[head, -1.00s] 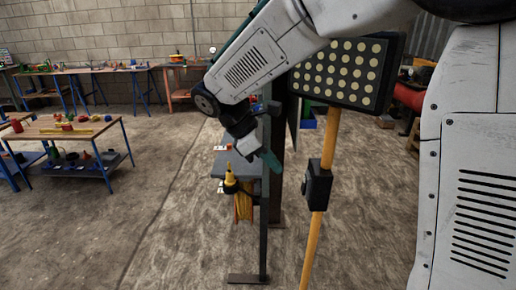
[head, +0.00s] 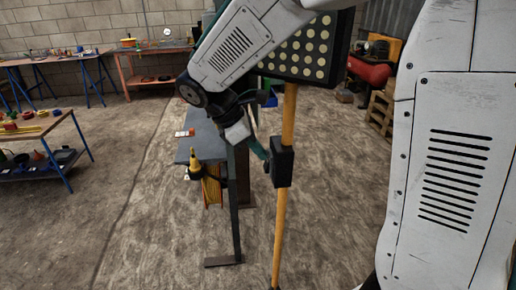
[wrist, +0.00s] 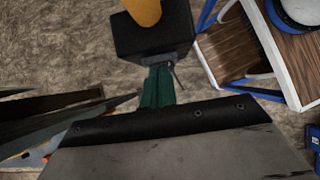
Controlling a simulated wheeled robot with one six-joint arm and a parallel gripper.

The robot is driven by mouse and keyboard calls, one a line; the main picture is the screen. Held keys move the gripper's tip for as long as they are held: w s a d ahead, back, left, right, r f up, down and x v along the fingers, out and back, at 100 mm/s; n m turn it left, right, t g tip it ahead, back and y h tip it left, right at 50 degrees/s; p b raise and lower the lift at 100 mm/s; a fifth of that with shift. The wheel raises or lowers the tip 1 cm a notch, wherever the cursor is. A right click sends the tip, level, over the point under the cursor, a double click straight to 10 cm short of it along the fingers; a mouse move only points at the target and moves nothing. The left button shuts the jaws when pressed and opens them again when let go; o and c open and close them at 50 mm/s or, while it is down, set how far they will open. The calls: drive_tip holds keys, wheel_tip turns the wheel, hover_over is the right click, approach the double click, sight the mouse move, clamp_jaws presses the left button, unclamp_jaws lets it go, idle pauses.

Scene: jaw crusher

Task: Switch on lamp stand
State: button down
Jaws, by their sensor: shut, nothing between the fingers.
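The lamp stand has a yellow pole (head: 281,225) and a black lamp head (head: 309,47) with rows of pale round lamps, none visibly glowing. A black box (head: 282,162) is fixed partway up the pole. My gripper (head: 267,165) is at the left side of this box, with its green fingers shut and empty. In the wrist view the black box (wrist: 150,30) is straight ahead of the green fingertips (wrist: 158,72), touching or very close; I cannot tell which. A small thin lever-like part (wrist: 178,75) shows beside the fingertips. The yellow pole (wrist: 143,10) rises from the box.
A dark post with a flat foot (head: 223,261) and a grey shelf (head: 204,140) with a yellow tool stand just left of my gripper. Workbenches (head: 40,128) line the left and back. A red tank (head: 368,72) is at the back right. The floor right of the pole is clear.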

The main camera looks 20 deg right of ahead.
idle(0.3)
drive_tip(key=shift+r, duration=0.15)
drive_tip(key=shift+r, duration=0.7)
